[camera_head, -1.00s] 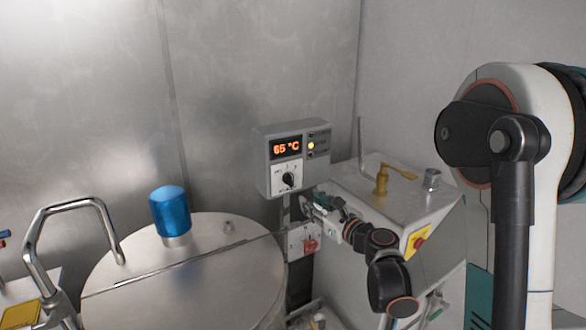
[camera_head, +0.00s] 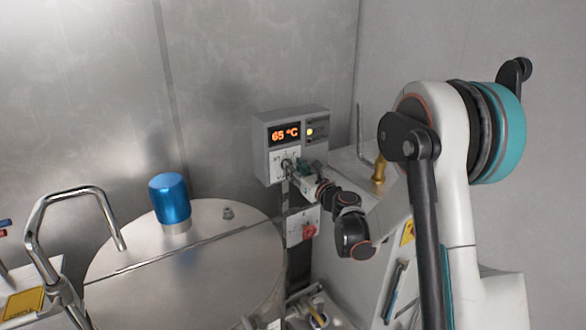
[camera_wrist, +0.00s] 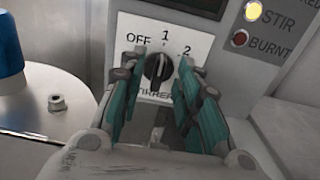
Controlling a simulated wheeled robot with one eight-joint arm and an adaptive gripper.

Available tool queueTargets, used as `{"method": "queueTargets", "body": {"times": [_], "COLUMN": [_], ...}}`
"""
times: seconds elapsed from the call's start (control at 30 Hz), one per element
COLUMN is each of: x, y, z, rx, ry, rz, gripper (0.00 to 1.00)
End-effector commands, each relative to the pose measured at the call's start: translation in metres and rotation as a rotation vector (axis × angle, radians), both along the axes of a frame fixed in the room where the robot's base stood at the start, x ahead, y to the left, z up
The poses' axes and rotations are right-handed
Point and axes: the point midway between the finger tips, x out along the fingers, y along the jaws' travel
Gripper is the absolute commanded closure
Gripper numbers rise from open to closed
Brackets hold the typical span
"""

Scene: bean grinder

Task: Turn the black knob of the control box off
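The control box (camera_head: 262,140) is a grey box on a post, with an orange display reading 65 °C. In the wrist view its white dial plate (camera_wrist: 178,42) carries the marks OFF, 1 and 2. The black knob (camera_wrist: 158,68) sits upright on the plate, its pointer near the 1. My gripper (camera_wrist: 155,75) is open, with one teal finger on each side of the knob; a gap shows on both sides. In the head view my gripper (camera_head: 292,168) is in front of the box's lower part and hides most of the knob.
A steel vat (camera_head: 200,275) with a blue cap (camera_head: 169,198) stands left of the box. A red switch (camera_head: 309,231) is below it. A yellow valve (camera_head: 379,170) is at the right. Lamps marked STIR (camera_wrist: 253,11) and BURNT (camera_wrist: 240,38) are beside the dial.

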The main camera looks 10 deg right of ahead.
Motion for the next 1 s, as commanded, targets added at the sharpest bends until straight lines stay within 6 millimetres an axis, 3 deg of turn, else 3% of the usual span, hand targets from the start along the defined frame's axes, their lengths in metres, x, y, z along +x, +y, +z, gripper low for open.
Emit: {"method": "queueTargets", "body": {"times": [0.2, 0.5, 0.63, 1.0], "x": [0.015, 0.017, 0.017, 0.016], "y": [0.005, 0.005, 0.005, 0.005], "z": [0.000, 0.000, 0.000, 0.000], "rx": [0.000, 0.000, 0.000, -0.016], "ry": [0.000, 0.000, 0.000, -0.005], "rz": [0.000, 0.000, 0.000, 0.000], "gripper": [0.69, 0.69, 0.99, 1.00]}}
